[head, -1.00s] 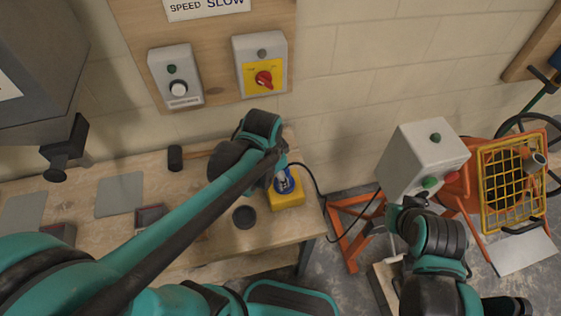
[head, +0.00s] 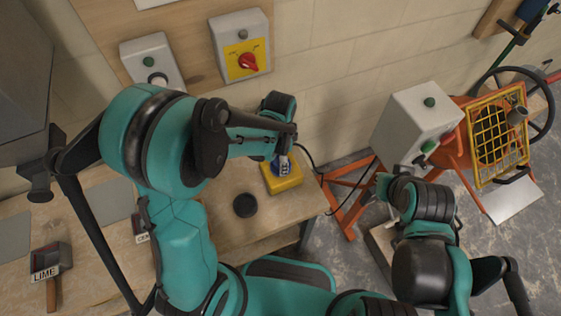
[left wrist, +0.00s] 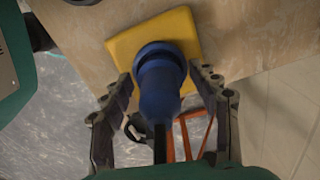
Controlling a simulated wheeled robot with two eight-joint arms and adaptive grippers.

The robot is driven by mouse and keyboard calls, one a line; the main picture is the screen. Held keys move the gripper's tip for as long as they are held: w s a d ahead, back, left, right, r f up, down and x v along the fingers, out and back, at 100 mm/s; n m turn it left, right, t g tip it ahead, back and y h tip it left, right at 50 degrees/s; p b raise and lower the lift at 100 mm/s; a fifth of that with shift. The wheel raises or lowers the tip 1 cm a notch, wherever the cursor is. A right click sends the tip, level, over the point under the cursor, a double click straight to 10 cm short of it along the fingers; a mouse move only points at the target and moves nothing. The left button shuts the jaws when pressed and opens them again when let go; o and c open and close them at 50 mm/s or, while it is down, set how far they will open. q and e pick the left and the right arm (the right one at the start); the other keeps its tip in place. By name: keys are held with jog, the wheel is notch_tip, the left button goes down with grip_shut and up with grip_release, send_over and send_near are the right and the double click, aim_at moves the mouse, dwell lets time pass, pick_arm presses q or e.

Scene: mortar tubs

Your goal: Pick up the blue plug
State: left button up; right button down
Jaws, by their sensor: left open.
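The blue plug (left wrist: 160,85) stands on a yellow block (left wrist: 183,27) in the left wrist view, its dark cable running toward the camera. My left gripper (left wrist: 162,82) is open, with one finger on each side of the plug. A gap shows on the right side; I cannot tell whether the left finger touches it. In the head view the yellow block (head: 287,184) sits near the bench's right end. My left gripper (head: 284,164) is over it and hides most of the plug (head: 276,167).
A round black disc (head: 245,205) lies on the wooden bench (head: 265,228) left of the block. A grey button box (head: 415,120) on an orange stand and a mixer with a yellow grille (head: 495,134) stand right. A LIME-labelled tool (head: 46,268) lies left.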

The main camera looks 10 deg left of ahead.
pick_arm(q)
jog(key=shift+f, duration=0.55)
jog(key=shift+r, duration=0.1)
jog(key=c, duration=1.2)
jog(key=shift+r, duration=0.1)
